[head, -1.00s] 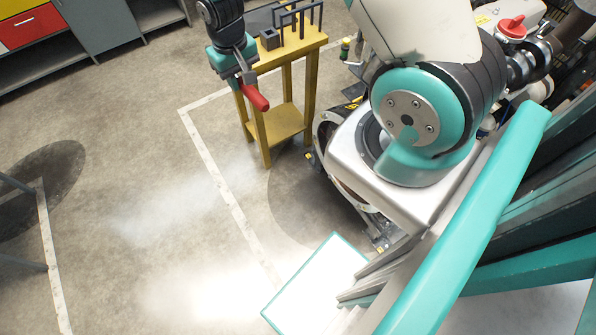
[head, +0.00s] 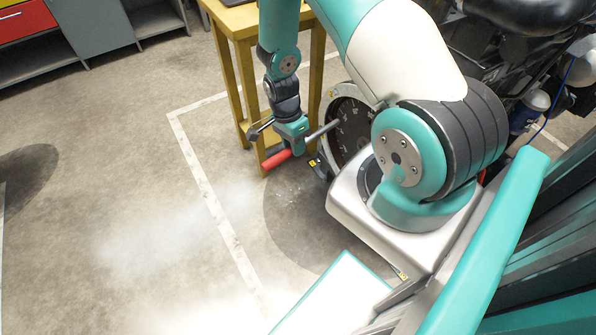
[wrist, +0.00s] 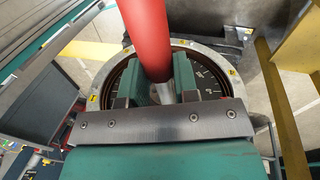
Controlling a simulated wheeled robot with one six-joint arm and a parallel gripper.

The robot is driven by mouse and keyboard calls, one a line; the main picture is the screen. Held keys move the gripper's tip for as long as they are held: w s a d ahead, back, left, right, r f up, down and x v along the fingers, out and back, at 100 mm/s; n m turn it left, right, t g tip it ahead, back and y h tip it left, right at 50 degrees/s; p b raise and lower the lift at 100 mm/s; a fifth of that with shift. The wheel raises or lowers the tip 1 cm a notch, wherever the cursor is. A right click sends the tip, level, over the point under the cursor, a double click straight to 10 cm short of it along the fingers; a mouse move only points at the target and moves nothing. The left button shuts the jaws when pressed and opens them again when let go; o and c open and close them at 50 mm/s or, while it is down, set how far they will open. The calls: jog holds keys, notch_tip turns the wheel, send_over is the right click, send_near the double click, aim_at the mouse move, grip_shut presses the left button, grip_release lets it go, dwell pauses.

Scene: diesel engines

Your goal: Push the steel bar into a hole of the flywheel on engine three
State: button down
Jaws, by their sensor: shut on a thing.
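My gripper (head: 295,138) is shut on the steel bar (head: 322,131), near its red handle (head: 278,158). The bar points to the upper right, towards the dark face of the flywheel (head: 349,138). Its far end appears at or just before that face; I cannot tell whether it touches or enters a hole. In the wrist view, the red handle (wrist: 146,32) rises between the two green jaws (wrist: 160,86). The flywheel's metal ring (wrist: 107,76) with yellow labels lies behind them. The jaws and bar hide the middle of its face.
A yellow stand (head: 236,24) is close behind my gripper, its legs beside the flywheel. The engine's dark parts (head: 520,60) fill the upper right. Grey cabinets (head: 92,28) stand at the far left. The floor (head: 110,190) in front is open.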

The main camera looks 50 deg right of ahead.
jog(key=s+d+f+m+b, duration=0.1)
jog(key=s+d+f, duration=0.2)
jog(key=d, duration=0.5)
jog(key=shift+d+f+m+y+b, duration=0.3)
jog(key=shift+d+f+m+b, duration=0.05)
jog(key=shift+d+m, duration=0.05)
dwell(0.5)
jog(key=w+a+r+n+t+h, duration=0.1)
jog(key=w+a+r+n+h, duration=0.15)
jog(key=a+n, duration=0.55)
jog(key=w+a+r+n+t+h, duration=0.1)
jog(key=w+a+r+n, duration=0.25)
jog(key=a+n, duration=0.45)
jog(key=s+d+f+m+g+y+b, duration=0.1)
jog(key=s+d+f+m, duration=0.2)
jog(key=d+m, duration=0.5)
jog(key=s+d+f+m+g+y+b, duration=0.1)
jog(key=s+d+f+m+y, duration=0.1)
jog(key=d+m, duration=0.6)
jog(key=shift+s+f, duration=0.5)
jog(key=shift+s, duration=0.1)
